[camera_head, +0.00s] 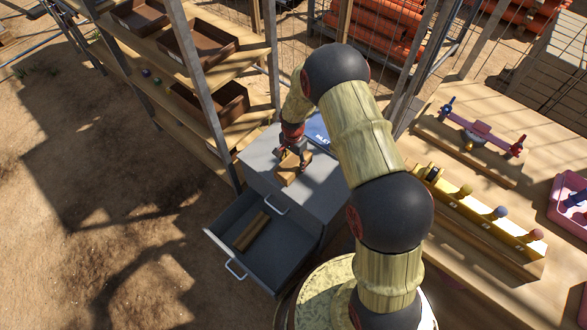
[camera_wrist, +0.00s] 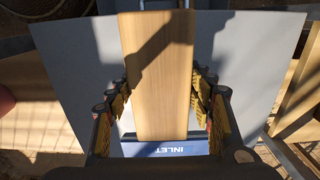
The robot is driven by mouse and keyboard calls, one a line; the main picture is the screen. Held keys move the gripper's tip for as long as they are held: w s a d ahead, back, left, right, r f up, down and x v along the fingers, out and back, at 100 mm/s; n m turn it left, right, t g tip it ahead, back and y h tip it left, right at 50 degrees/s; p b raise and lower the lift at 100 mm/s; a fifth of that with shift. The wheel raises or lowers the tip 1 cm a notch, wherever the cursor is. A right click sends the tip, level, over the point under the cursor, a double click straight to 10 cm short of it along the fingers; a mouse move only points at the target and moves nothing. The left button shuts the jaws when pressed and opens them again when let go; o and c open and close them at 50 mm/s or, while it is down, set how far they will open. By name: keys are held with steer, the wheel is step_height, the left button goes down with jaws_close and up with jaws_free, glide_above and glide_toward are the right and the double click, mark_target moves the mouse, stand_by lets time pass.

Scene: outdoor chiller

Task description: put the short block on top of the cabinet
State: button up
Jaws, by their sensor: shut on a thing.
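The short wooden block (camera_head: 291,169) is at the top of the grey cabinet (camera_head: 323,188), and I cannot tell whether it touches the surface. My gripper (camera_head: 292,155) is shut on this block. In the wrist view the block (camera_wrist: 157,75) sits between the two fingers of my gripper (camera_wrist: 160,105), with the grey cabinet top (camera_wrist: 75,70) behind it. A longer-looking wooden block (camera_head: 251,231) lies in the cabinet's open drawer (camera_head: 278,262).
A blue item marked INLET (camera_wrist: 172,149) is on the cabinet top close to the block. Wooden shelves with brown bins (camera_head: 203,42) stand left of the cabinet. A wooden table with a yellow rack (camera_head: 480,215) and pink tray (camera_head: 570,205) is at right.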

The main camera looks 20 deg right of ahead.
mark_target(293, 166)
steer(key=shift+w+d+f+b, duration=0.15)
steer(key=shift+w+f+b, duration=0.05)
steer(key=shift+w+f, duration=0.35)
steer(key=shift+w+d+f+b, duration=0.15)
steer(key=shift+w+f+b, duration=0.05)
steer(key=shift+w+f, duration=0.3)
step_height(293, 166, down, 3)
steer(key=shift+f+b, duration=0.2)
steer(key=shift+b, duration=0.75)
steer(key=shift+r, duration=0.1)
steer(key=o, duration=1.5)
steer(key=shift+f, duration=0.2)
steer(key=shift+c, duration=0.2)
